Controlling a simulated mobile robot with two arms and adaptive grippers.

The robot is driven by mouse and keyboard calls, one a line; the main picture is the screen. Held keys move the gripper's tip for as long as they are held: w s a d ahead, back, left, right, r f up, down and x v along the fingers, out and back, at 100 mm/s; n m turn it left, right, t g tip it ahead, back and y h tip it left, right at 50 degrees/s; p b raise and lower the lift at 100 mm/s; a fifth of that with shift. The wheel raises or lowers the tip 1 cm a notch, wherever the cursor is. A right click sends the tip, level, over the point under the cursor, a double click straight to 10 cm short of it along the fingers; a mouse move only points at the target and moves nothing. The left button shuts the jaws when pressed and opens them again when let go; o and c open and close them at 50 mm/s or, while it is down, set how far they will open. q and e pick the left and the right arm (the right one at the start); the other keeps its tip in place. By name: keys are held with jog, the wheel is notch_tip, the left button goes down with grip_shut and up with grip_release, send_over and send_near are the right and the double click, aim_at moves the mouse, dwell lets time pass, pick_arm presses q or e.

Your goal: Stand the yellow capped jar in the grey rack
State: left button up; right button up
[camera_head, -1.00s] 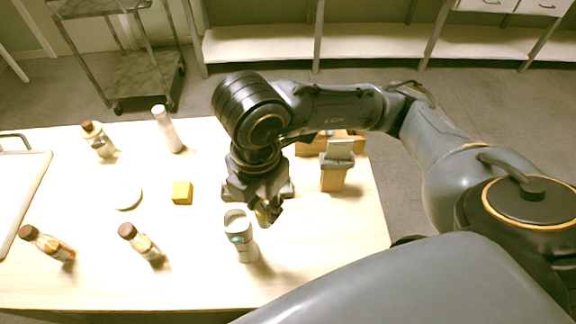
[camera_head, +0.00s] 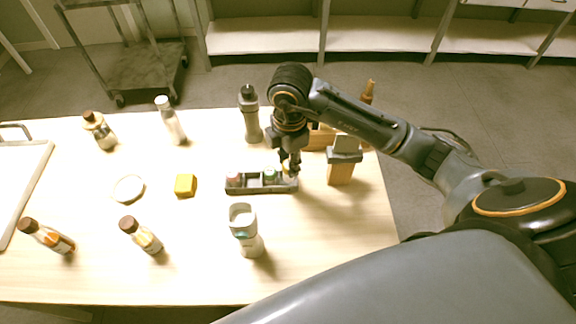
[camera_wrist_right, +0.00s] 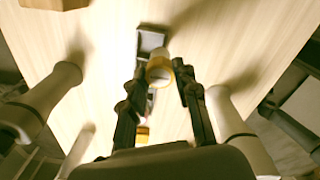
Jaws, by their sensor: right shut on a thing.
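The grey rack (camera_head: 262,188) lies on the table right of centre, with a red-capped jar (camera_head: 233,177) at its left end and a green-capped jar (camera_head: 270,175) farther right. My right gripper (camera_head: 290,168) points down at the rack's right end. In the wrist view, my right gripper (camera_wrist_right: 160,82) is shut on the yellow capped jar (camera_wrist_right: 160,68), with a finger at each side. The rack (camera_wrist_right: 151,39) shows just beyond the jar. Whether the jar's base is seated or hovers over the compartment I cannot tell. My left gripper is out of view.
A white-topped container (camera_head: 246,230) stands in front of the rack. A dark bottle (camera_head: 249,115) stands behind it and a wooden block (camera_head: 341,165) to its right. A yellow cube (camera_head: 185,185), a white dish (camera_head: 128,188) and several bottles occupy the left.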

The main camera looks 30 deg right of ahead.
jog(key=shift+w+d+f, duration=0.25)
jog(key=shift+w+f, duration=0.35)
jog(key=shift+f, duration=0.1)
jog(key=f, duration=0.1)
jog(key=f+p, duration=0.1)
jog(key=f, duration=0.1)
jog(key=shift+w+d+f, duration=0.15)
jog(key=shift+w+f, duration=0.1)
jog(key=shift+f, duration=0.1)
jog(key=shift+f, duration=0.15)
jog(key=o, duration=1)
